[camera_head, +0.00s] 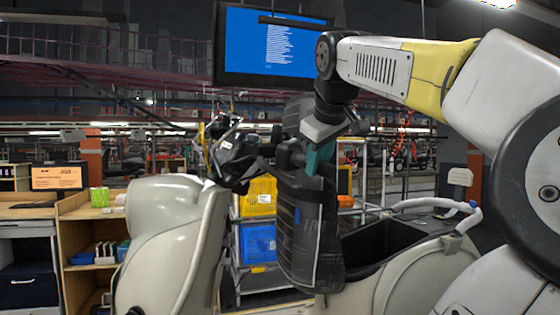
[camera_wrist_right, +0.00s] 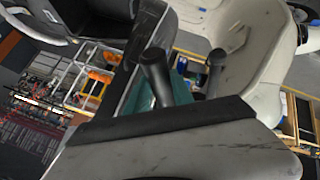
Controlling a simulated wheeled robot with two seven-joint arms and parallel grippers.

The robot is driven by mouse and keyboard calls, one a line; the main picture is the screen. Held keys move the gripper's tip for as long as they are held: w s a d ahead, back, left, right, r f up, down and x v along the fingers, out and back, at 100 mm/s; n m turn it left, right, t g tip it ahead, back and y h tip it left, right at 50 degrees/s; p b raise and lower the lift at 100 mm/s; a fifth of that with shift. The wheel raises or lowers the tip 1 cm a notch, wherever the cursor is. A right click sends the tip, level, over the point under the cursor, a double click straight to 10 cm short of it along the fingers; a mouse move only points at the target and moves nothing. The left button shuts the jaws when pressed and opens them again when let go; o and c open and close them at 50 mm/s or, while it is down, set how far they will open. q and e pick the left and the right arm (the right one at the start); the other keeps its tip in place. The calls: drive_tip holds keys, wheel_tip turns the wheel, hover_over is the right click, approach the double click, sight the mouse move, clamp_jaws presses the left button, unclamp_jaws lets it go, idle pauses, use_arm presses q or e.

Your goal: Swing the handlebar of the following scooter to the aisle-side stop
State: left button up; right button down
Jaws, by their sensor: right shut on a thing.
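The cream scooter (camera_head: 165,240) stands across the head view, its front body at the left. Its dark handlebar (camera_head: 235,160) sits on top of the front column. My right gripper (camera_head: 306,160) comes down from above and is shut on the handlebar's near grip, which its fingers partly hide. In the right wrist view, a dark cylindrical grip (camera_wrist_right: 156,75) stands by the teal finger pad, with a second dark cylinder (camera_wrist_right: 215,70) beyond it. The cream body (camera_wrist_right: 262,60) lies behind them. My left gripper is not in view.
A dark seat (camera_head: 308,235) stands upright behind the handlebar, close below my right gripper. The open storage well (camera_head: 390,245) and a pale rear rail (camera_head: 435,203) lie to the right. A wooden shelf (camera_head: 85,225) stands at left, a blue crate (camera_head: 258,243) behind.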

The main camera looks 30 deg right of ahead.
drive_tip(key=shift+d+f, duration=0.1)
drive_tip(key=shift+w+d+f+n+t+y, duration=0.15)
drive_tip(key=shift+d+f, duration=0.1)
drive_tip(key=shift+d, duration=0.25)
drive_tip(key=shift+w+d+f+n+t+y, duration=0.1)
drive_tip(key=shift+d+f+n+t, duration=0.1)
drive_tip(key=shift+d, duration=0.35)
drive_tip(key=shift+w+d+f+n+t+y, duration=0.15)
drive_tip(key=shift+d+f, duration=0.1)
drive_tip(key=shift+d, duration=0.25)
drive_tip(key=shift+d, duration=0.15)
drive_tip(key=shift+d+f, duration=0.15)
drive_tip(key=shift+d, duration=0.1)
drive_tip(key=c, duration=1)
unclamp_jaws()
drive_tip(key=shift+w+d, duration=0.1)
drive_tip(key=v, duration=0.7)
drive_tip(key=shift+s, duration=0.35)
